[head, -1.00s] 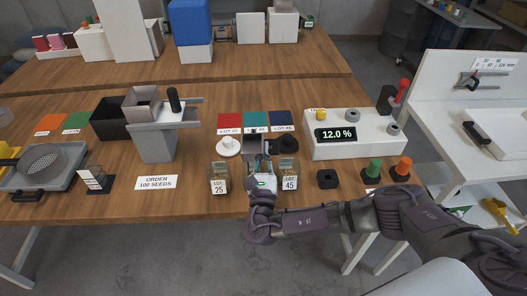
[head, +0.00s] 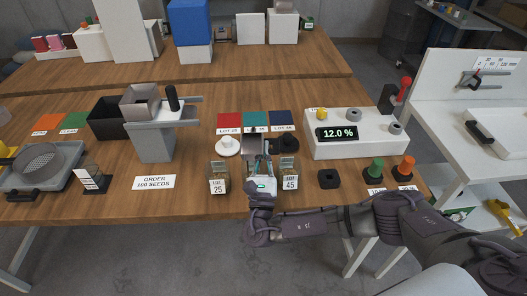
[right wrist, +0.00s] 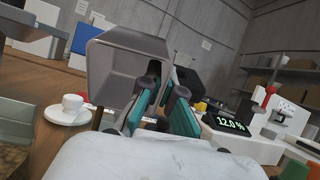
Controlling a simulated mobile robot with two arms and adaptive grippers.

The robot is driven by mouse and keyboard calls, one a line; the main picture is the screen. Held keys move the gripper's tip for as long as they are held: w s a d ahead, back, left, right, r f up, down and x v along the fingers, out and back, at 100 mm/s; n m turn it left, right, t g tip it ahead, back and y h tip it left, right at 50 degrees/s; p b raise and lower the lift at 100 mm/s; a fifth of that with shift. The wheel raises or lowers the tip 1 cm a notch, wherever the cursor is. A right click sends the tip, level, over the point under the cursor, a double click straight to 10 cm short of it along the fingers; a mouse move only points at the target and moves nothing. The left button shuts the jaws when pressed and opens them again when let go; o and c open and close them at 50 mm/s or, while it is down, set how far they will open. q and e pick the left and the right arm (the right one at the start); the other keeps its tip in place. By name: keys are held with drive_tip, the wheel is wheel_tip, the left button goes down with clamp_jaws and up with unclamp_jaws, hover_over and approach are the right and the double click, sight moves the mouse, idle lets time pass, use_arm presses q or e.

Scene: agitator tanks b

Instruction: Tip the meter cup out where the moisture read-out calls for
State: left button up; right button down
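The grey square meter cup (head: 255,144) is in front of my right gripper, above the table between the lot jars and the coloured mats. It fills the upper left of the right wrist view (right wrist: 128,70). My right gripper (head: 260,164) has its teal-padded fingers (right wrist: 152,108) at the cup's near side, seemingly closed on its handle; the grip itself is partly hidden. The cup's contents cannot be made out. The moisture read-out (head: 337,133) shows 12.0 % on a white meter box. Orange (head: 48,122) and green (head: 75,120) cards lie at the far left. My left gripper is out of view.
Jars marked 25 (head: 218,180) and 45 (head: 290,175) flank my right gripper. Red (head: 229,119), teal (head: 256,119) and blue (head: 281,118) mats lie behind. A white cup on a saucer (head: 228,147), a hopper stand (head: 153,140) and green and orange knobs (head: 404,167) stand nearby.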

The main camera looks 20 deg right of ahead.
drive_tip(key=shift+s+f+t+b, duration=0.1)
drive_tip(key=shift+t+b, duration=0.2)
drive_tip(key=shift+b, duration=0.15)
idle(1.0)
